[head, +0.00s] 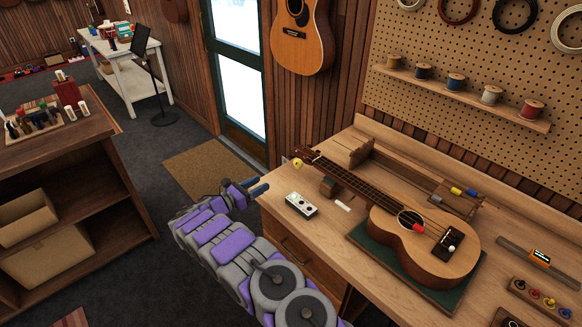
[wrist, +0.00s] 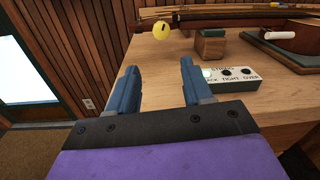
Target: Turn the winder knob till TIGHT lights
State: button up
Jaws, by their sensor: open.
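The yellow winder knob (head: 297,163) is at the headstock end of the ukulele (head: 410,222), at the bench's left edge. In the wrist view the knob (wrist: 161,31) is a round yellow disc with a small dark mark, ahead of and above the fingertips. My gripper (wrist: 158,75) is open and empty, apart from the knob. In the head view my gripper (head: 258,188) is just left of the bench edge, lower than the knob. The indicator box (wrist: 235,78) reads TIGHT and OVER; the label at its left is partly hidden by a finger. Its left lamp looks pale and lit, the other two dark.
The ukulele body lies on a green mat (head: 447,298) on the wooden bench (head: 275,205). A neck support block (wrist: 211,45) and a white stick (head: 343,206) are near the indicator box. A stringed guitar (head: 302,45) hangs behind. Open floor lies left of the bench.

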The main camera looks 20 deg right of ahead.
aim_at(295, 165)
jog(key=b+x, duration=0.2)
jog(key=x, duration=1.4)
jog(key=shift+d+f, duration=0.1)
jog(key=shift+w+d, duration=0.2)
jog(key=shift+d, duration=0.15)
jog(key=c, duration=0.8)
